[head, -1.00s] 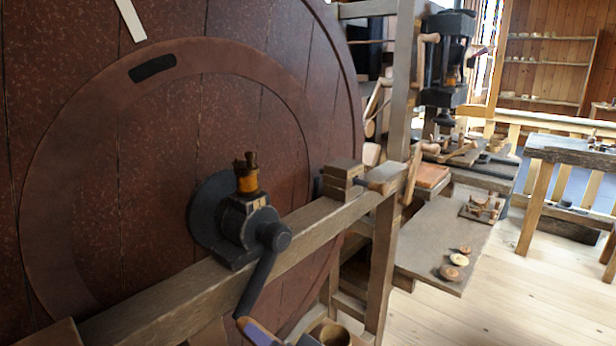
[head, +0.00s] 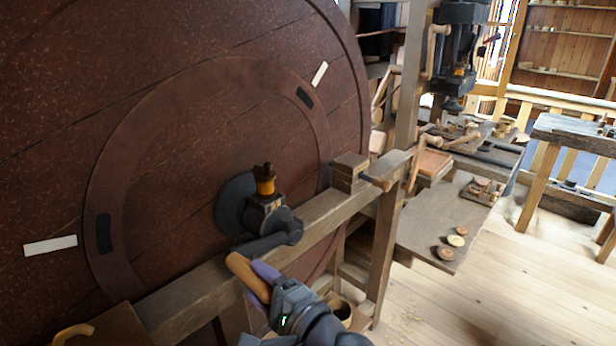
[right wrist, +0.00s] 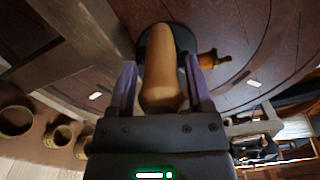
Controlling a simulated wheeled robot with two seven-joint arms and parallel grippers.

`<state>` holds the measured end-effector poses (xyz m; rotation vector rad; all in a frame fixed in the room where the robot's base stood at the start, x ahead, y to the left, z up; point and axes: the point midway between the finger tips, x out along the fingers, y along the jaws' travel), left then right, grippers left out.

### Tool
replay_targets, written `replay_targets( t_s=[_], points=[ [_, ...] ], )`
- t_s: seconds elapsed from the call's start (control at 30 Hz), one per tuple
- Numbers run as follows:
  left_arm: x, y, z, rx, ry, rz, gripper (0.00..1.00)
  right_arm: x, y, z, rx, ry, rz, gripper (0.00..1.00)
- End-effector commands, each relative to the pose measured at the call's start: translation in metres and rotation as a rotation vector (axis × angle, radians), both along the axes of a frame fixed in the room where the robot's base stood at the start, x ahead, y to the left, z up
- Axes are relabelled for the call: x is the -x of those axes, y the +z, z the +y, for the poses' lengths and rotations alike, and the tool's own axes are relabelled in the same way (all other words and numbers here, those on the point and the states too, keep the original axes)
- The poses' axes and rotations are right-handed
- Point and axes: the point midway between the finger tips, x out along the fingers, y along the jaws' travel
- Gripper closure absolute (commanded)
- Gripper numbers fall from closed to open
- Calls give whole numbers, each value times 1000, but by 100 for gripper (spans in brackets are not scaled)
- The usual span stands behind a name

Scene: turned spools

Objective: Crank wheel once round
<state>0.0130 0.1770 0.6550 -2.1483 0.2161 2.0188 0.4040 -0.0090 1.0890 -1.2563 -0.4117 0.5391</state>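The great wheel (head: 200,75) is dark red-brown planking with a paler ring, and fills the left of the head view. White marks and black marks show on its face. My left gripper is not in view.
A wooden beam (head: 190,302) runs in front of the wheel below the hub, joined to an upright post (head: 386,245). A low shelf (head: 425,225) with small round pieces stands at the right. A cup (head: 341,312) is just right of my right gripper. Open floor lies at the right.

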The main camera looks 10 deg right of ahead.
Motion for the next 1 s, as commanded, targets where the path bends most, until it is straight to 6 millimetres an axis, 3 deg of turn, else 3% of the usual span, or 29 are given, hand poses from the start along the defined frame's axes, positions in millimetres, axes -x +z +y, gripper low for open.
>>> replay_targets(
  t_s=[0.03, 0.5, 1.0],
  points=[
    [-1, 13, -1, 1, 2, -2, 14, -2, 14, 0, -29, 0, 12, 35],
    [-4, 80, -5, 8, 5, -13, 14, -18, 71, -23, -339, -3, 215, 35],
    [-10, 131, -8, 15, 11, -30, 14, -49, 108, -65, -704, 4, 489, 35]
  ],
)
